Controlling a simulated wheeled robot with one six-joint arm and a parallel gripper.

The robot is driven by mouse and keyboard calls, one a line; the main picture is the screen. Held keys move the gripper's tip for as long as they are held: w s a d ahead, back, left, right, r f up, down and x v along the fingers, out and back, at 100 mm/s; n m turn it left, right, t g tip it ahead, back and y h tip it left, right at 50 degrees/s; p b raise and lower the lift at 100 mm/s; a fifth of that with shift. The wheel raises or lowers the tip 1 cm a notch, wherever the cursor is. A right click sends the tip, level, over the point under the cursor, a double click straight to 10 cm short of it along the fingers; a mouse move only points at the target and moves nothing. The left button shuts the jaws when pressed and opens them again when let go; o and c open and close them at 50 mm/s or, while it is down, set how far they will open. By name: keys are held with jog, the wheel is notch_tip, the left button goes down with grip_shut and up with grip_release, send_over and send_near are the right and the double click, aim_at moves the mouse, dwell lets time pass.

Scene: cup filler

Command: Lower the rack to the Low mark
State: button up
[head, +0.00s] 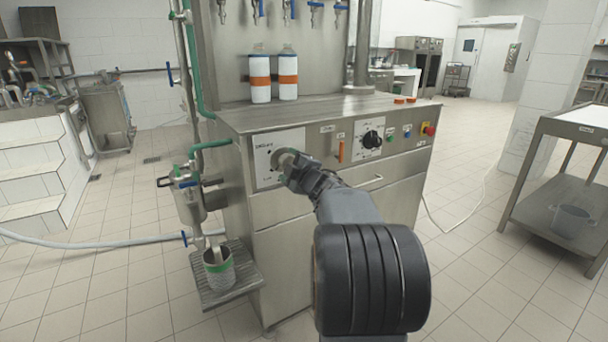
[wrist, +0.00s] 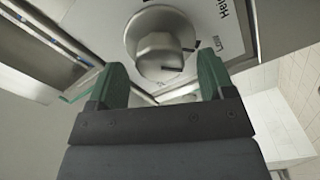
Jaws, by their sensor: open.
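The grey round knob (wrist: 158,48) fills the top of the wrist view, with a faceted grip on a round disc. Its white plate (wrist: 215,22) carries text that reads like "Hei..." and "Low". A small dark mark shows below the grip. My gripper (wrist: 162,65) is open, its green fingers apart below and on either side of the knob; I cannot tell whether they touch it. In the head view my gripper (head: 293,170) is at the left panel plate (head: 264,152) and partly hides the knob. I cannot make out which part is the rack.
The steel machine (head: 300,240) stands ahead, with two orange-banded bottles (head: 260,85) on top. A black dial (head: 372,139), an orange lever (head: 340,150) and a red button (head: 429,130) are to the right. A bucket (head: 218,270) sits on a low shelf at left.

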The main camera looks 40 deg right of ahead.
jog(key=s+a+p, duration=0.1)
jog(key=s+p, duration=0.1)
jog(key=s, duration=1)
jog(key=shift+a+p, duration=0.3)
jog(key=shift+a, duration=0.05)
